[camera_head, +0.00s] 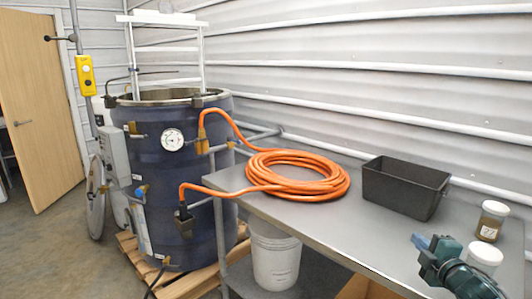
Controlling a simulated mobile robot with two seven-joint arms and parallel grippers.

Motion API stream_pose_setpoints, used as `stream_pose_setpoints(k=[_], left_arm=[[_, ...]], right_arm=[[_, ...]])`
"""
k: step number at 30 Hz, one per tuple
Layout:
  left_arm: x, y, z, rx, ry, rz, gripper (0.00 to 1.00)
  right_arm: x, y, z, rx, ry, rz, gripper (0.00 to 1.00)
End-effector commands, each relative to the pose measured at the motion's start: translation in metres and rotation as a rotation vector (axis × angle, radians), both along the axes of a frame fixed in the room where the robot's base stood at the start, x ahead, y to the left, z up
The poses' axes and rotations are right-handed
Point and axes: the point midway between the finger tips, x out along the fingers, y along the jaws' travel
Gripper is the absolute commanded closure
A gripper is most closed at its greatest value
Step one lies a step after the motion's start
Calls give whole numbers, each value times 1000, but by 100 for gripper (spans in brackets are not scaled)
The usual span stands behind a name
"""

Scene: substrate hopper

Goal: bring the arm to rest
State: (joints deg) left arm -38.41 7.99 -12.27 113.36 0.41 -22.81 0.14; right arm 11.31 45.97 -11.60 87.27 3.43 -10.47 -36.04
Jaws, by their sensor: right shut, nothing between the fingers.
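My right gripper (423,242) shows at the lower right, dark green with a blue part at its tip. It is shut and empty, above the grey metal table (330,223) near its front edge. The arm behind it runs out of the picture at the bottom right. It is close to a white-lidded jar (484,256); I cannot tell whether they touch. My left gripper is not in view.
A black bin (405,187), a labelled jar (491,221) and a coiled orange hose (298,180) are on the table. A blue hopper drum (170,190) stands on a wooden pallet (190,282) at left. A white bucket (275,258) sits below. The table's front middle is clear.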

Motion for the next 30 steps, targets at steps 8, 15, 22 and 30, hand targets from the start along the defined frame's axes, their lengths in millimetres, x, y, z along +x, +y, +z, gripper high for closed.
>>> stream_pose_setpoints(k=[8,15,22,30], left_arm=[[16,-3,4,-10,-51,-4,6],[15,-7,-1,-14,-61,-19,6],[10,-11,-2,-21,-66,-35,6],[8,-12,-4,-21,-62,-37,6]], right_arm=[[-90,129,-147,439,234,49,100],[-207,235,-222,905,448,-42,100],[-284,286,-237,1228,565,-191,100],[-294,292,-236,1276,578,-219,100]])
